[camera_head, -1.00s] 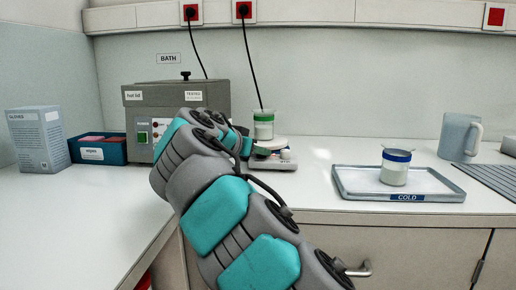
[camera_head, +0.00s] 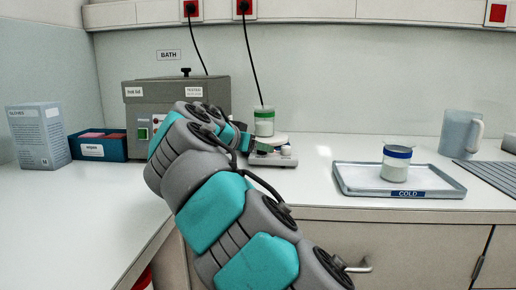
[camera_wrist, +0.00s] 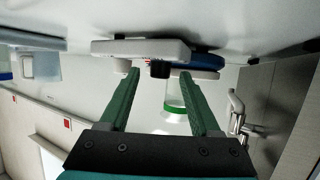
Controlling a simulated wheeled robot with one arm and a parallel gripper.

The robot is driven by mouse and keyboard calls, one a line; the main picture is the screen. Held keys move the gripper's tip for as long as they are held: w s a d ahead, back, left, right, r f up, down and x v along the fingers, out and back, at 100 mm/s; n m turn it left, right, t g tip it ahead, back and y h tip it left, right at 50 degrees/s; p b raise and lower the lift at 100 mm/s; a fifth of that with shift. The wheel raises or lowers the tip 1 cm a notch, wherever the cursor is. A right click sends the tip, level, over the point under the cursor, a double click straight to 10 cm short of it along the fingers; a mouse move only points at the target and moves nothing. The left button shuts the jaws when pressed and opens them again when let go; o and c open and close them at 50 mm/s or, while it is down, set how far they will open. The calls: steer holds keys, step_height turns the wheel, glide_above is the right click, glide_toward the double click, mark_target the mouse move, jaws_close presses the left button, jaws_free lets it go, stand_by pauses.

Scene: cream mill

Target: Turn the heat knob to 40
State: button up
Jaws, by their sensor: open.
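A white hotplate unit (camera_head: 272,159) stands on the counter, with a jar with a green band (camera_head: 264,122) on its top plate. In the wrist view, which looks upside down, the unit (camera_wrist: 128,49) shows a dark round knob (camera_wrist: 160,69) on its front. My gripper (camera_wrist: 159,74) is open, with one green finger on each side of the knob in that view. I cannot tell whether the fingers touch it. In the head view my gripper (camera_head: 262,148) is at the unit's front and partly hides it. The knob's marks are not readable.
A grey bath (camera_head: 174,95) stands left of the unit, behind my arm. A jar with a blue band (camera_head: 396,170) stands on the COLD tray (camera_head: 350,191) at the right, near a mug (camera_head: 459,133). The counter's left front is clear.

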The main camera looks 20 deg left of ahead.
steer(key=v, duration=0.7)
steer(key=shift+b, duration=0.35)
steer(key=shift+w, duration=0.1)
